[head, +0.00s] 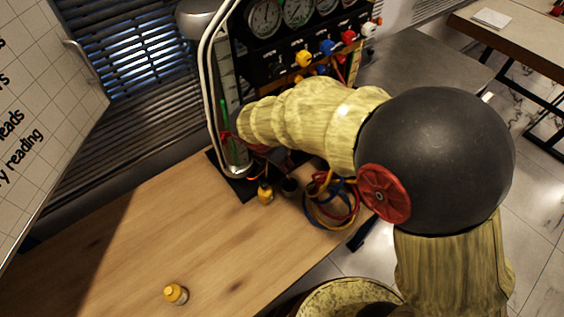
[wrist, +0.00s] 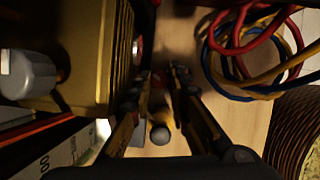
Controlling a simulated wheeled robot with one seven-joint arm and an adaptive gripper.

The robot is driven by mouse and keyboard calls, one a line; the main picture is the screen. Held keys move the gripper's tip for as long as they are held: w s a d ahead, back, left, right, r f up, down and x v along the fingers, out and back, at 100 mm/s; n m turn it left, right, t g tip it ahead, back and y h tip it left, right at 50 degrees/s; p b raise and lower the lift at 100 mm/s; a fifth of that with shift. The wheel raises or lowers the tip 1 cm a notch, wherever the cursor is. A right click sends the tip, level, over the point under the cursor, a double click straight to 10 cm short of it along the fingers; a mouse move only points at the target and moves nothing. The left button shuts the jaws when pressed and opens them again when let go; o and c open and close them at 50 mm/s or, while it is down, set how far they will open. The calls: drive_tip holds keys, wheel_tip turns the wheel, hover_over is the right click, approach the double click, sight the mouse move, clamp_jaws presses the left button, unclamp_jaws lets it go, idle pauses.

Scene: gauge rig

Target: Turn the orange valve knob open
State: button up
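The gauge rig (head: 290,42) stands at the back of the wooden table. A row of coloured knobs runs across its panel: an orange-yellow one (head: 304,58), a blue one (head: 327,46), a red one (head: 348,37) and a white one (head: 368,29). The orange-yellow one best matches the valve knob; its setting cannot be read. My arm reaches in front of the rig's lower part. My gripper (wrist: 165,82) points down at the table in the wrist view, its fingers apart. A small yellowish piece (wrist: 160,132) shows between the fingers; I see no clear contact.
A yellow bottle-like piece (head: 265,194) stands by the rig's base. Coiled red, blue and yellow hoses (head: 330,203) lie to its right, also in the wrist view (wrist: 255,50). Another yellow piece (head: 176,294) sits at the front. The table's left middle (head: 140,235) is clear.

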clamp_jaws()
drive_tip(key=shift+r+p, duration=0.1)
drive_tip(key=shift+p, duration=0.25)
drive_tip(key=n+p, duration=0.1)
drive_tip(key=p, duration=0.1)
drive_tip(key=shift+s+r+n+p, duration=0.1)
drive_tip(key=shift+r+n+p, duration=0.05)
drive_tip(key=shift+n+p, duration=0.25)
drive_tip(key=n+t+y+p, duration=0.1)
drive_tip(key=n+p, duration=0.2)
drive_tip(key=p, duration=0.1)
drive_tip(key=shift+d, duration=0.1)
drive_tip(key=n+y+p, duration=0.1)
drive_tip(key=n+p, duration=0.1)
drive_tip(key=p, duration=0.1)
drive_tip(key=shift+f+n+t, duration=0.2)
drive_tip(key=shift+n+t, duration=0.1)
drive_tip(key=shift+n, duration=0.1)
drive_tip(key=shift+o, duration=1.4)
unclamp_jaws()
